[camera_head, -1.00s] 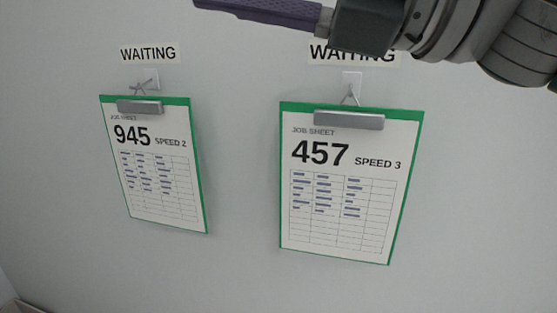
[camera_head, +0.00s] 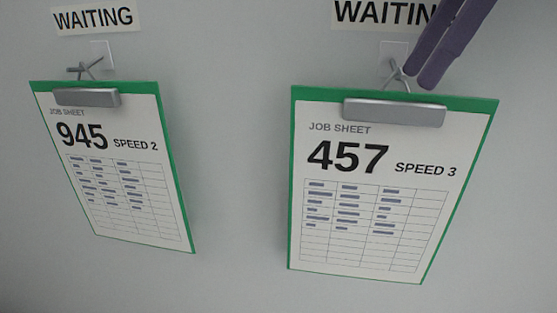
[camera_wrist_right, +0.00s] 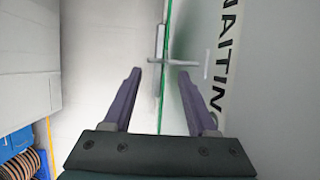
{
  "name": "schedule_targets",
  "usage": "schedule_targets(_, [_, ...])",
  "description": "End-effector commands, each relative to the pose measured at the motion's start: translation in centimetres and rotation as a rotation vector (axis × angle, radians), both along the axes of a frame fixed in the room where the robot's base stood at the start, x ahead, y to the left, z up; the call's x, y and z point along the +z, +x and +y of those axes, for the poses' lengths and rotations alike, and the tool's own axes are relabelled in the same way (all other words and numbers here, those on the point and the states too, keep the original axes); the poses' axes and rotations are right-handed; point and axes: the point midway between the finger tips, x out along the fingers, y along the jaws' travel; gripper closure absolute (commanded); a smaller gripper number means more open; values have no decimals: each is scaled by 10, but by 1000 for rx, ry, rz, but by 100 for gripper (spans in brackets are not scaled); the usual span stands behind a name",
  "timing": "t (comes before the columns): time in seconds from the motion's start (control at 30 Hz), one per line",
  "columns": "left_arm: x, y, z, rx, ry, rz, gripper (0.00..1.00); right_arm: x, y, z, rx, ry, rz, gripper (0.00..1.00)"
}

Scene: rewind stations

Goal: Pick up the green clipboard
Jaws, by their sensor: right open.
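Two green clipboards hang from wall hooks. The right-hand clipboard (camera_head: 294,190), with job sheet 457 SPEED 3, has a grey metal clip (camera_head: 394,112) at its top. The left-hand clipboard (camera_head: 172,170) carries sheet 945 SPEED 2. My right gripper (camera_head: 421,84) points down at the top edge of the 457 clipboard, beside its hook (camera_head: 396,72). In the right wrist view, my right gripper (camera_wrist_right: 159,72) is open and empty, with the clipboard's thin green edge (camera_wrist_right: 164,105) lying between its fingers; contact cannot be told. My left gripper is out of view.
WAITING labels (camera_head: 93,18) are on the grey wall (camera_head: 240,150) above each clipboard. The wall between the clipboards is clear. In the right wrist view, a blue object (camera_wrist_right: 16,143) and brown coils (camera_wrist_right: 22,165) are at lower left.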

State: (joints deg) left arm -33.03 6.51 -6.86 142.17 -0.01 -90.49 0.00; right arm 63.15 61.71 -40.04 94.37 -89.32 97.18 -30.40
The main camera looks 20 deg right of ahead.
Motion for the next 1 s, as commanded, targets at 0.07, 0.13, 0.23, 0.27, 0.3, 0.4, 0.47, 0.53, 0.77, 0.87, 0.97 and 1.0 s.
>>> schedule_targets(0.07, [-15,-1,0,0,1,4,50,-19,2,5,2,0,2,42])
schedule_targets(0.13, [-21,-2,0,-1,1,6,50,-29,4,8,2,1,3,42])
schedule_targets(0.23, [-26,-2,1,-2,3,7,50,-37,7,12,2,2,2,42])
schedule_targets(0.27, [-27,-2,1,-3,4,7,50,-39,7,12,1,2,1,42])
schedule_targets(0.3, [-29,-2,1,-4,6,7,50,-41,8,12,1,2,1,42])
schedule_targets(0.4, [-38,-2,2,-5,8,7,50,-55,10,14,1,2,2,42])
schedule_targets(0.47, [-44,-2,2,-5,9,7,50,-65,12,16,2,3,2,42])
schedule_targets(0.53, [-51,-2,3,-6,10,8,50,-76,15,19,2,3,2,42])
schedule_targets(0.77, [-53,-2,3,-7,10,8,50,-83,17,23,2,2,1,42])
schedule_targets(0.87, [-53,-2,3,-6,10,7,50,-83,17,23,2,2,1,43])
schedule_targets(0.97, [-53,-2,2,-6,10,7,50,-83,17,23,2,2,0,54])
schedule_targets(1.0, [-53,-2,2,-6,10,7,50,-83,17,23,2,2,0,59])
